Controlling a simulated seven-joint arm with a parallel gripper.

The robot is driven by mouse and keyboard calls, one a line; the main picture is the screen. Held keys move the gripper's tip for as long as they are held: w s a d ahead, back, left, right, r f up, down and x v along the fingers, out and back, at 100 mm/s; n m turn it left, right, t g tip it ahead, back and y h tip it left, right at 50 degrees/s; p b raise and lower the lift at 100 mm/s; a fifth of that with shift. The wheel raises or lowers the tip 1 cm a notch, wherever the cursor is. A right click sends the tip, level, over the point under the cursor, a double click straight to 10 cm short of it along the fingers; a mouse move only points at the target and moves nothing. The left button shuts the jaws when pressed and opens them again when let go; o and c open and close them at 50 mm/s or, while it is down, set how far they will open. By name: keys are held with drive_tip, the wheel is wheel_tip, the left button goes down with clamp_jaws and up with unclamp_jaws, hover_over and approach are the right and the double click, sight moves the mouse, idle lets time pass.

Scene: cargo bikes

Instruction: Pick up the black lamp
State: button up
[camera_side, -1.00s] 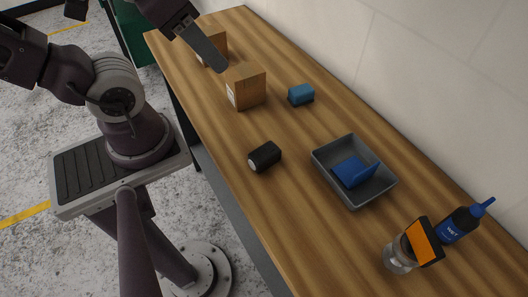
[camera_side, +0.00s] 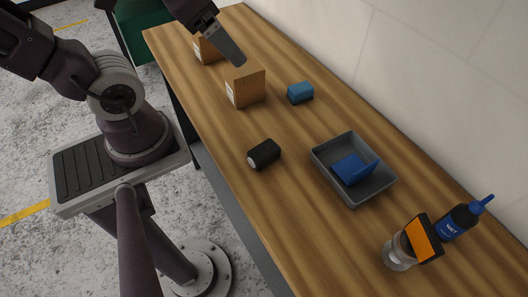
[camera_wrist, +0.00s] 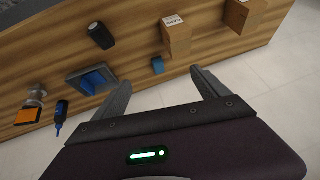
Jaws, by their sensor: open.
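The black lamp (camera_side: 264,154) is a small dark block with a pale round face at its left end. It lies on the wooden bench (camera_side: 215,130) near the front edge, left of the grey tray. In the wrist view the black lamp (camera_wrist: 101,35) is at the upper left. My gripper (camera_side: 240,62) is above the far part of the bench, over the cardboard boxes and well away from the lamp. In the wrist view my gripper (camera_wrist: 158,88) shows two fingers spread wide with nothing between them.
A grey tray (camera_side: 378,193) holds a blue object (camera_side: 352,170). A blue block (camera_side: 300,93) and two cardboard boxes (camera_side: 246,88) (camera_side: 205,50) stand farther back. A glass jar (camera_side: 397,254) with an orange-faced item (camera_side: 423,240) and a dark bottle (camera_side: 458,222) are at the near right.

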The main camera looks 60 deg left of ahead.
sight(263, 148)
drive_tip(key=w+a+f+m+t+y, duration=0.1)
drive_tip(key=w+a+f+m, duration=0.2)
drive_tip(key=w, duration=0.2)
drive_tip(key=w+a+f+m+y, duration=0.1)
drive_tip(key=w+a+f+m, duration=0.1)
drive_tip(key=w+a, duration=0.3)
drive_tip(key=d+f+m+g+h, duration=0.1)
drive_tip(key=d+f+m+h, duration=0.3)
drive_tip(key=d+f+h, duration=0.1)
drive_tip(key=d+f+m+g+h, duration=0.1)
drive_tip(key=d+f+m+h, duration=0.3)
drive_tip(key=d+f+h, duration=0.1)
drive_tip(key=shift+s+d+f+h, duration=0.2)
drive_tip(key=shift+d+f+h, duration=0.15)
drive_tip(key=shift+f, duration=0.25)
drive_tip(key=s+d+r+m+g+h, duration=0.2)
drive_tip(key=s+d+m+g+h, duration=0.15)
drive_tip(key=s+h, duration=0.3)
drive_tip(key=shift+n, duration=0.35)
drive_tip(key=f, duration=0.4)
drive_tip(key=s+d+f, duration=0.1)
drive_tip(key=f, duration=0.1)
drive_tip(key=shift+f, duration=0.25)
drive_tip(key=shift+x, duration=1.5)
drive_tip(key=shift+w, duration=0.1)
drive_tip(key=c, duration=1.5)
